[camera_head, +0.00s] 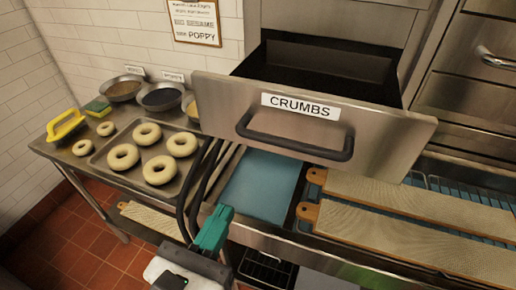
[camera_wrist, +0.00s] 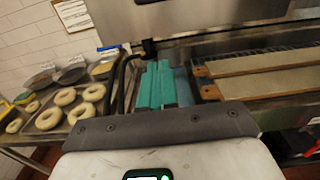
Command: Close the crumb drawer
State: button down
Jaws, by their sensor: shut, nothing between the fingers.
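The crumb drawer (camera_head: 395,130) is a steel drawer labelled CRUMBS with a dark bar handle (camera_head: 295,140). It stands pulled out in the head view, its dark inside showing behind the front panel. In the wrist view the lower part of a steel front (camera_wrist: 215,18) shows along the top edge. My gripper (camera_head: 222,212) has teal fingers, shut and empty, below and in front of the drawer, left of its handle in the picture. The fingers also show in the wrist view (camera_wrist: 156,68), pointing forward. They appear apart from the drawer front.
A tray (camera_head: 103,160) of several bagels, topping bowls (camera_head: 122,88) and a yellow-handled tool (camera_head: 66,124) are on the left counter. A blue pad (camera_head: 262,185) lies below the drawer. Long wood-ended boards (camera_head: 400,235) lie to the right. Dark curved tubes (camera_head: 190,195) stand near my gripper.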

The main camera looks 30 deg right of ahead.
aim_at(295, 80)
jog(key=x, duration=1.3)
jog(key=shift+w+d+p, duration=0.15)
jog(key=shift+d+p, duration=0.1)
jog(key=shift+p, duration=0.15)
jog(key=shift+d, duration=0.1)
jog(key=p+x, duration=0.5)
jog(key=x, duration=2.3)
jog(key=shift+w+d, duration=0.25)
jog(key=shift+d, duration=0.05)
jog(key=shift+r, duration=0.1)
